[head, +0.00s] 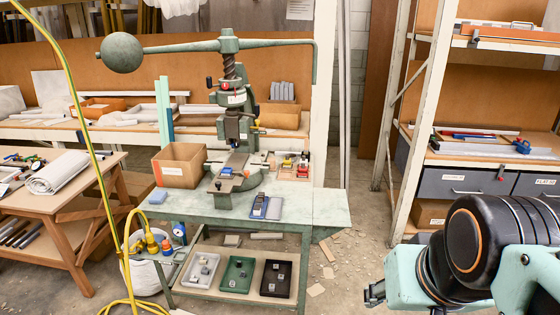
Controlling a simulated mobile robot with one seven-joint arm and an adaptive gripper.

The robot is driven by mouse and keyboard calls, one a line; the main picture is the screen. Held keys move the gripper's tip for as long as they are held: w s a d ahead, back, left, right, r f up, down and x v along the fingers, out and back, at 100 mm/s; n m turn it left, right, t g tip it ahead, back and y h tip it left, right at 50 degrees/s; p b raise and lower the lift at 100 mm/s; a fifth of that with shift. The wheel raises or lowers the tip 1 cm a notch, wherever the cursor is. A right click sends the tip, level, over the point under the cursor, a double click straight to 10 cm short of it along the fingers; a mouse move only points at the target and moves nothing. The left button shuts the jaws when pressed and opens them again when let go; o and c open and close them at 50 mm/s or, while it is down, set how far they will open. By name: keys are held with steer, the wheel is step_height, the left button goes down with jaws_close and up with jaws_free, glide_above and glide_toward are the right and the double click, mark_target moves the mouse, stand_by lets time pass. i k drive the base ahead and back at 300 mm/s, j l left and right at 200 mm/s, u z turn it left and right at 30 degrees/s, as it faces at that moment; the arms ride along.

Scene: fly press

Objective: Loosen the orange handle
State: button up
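The green fly press (246,150) stands on a green bench (320,207), with a long top arm and a ball weight (121,53) at its left end. A small orange spot (246,173) shows at the press's base, and a yellow-orange part (256,126) shows beside its ram. Both are too small to tell which is the orange handle, or whether it is tight. My gripper (374,293) is at the lower right, in front of the bench's right side and well apart from the press. Its fingers are small and dark, and their opening cannot be made out.
A cardboard box (180,166) and a blue-grey item (262,207) lie on the bench. Trays (238,274) sit on its lower shelf. A yellow hose (92,150) crosses the left side. Shelving (490,150) stands right. Offcuts litter the floor (345,265) between.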

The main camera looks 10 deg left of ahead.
mark_target(246, 174)
steer(key=i+u, duration=0.4)
steer(key=i, duration=0.8)
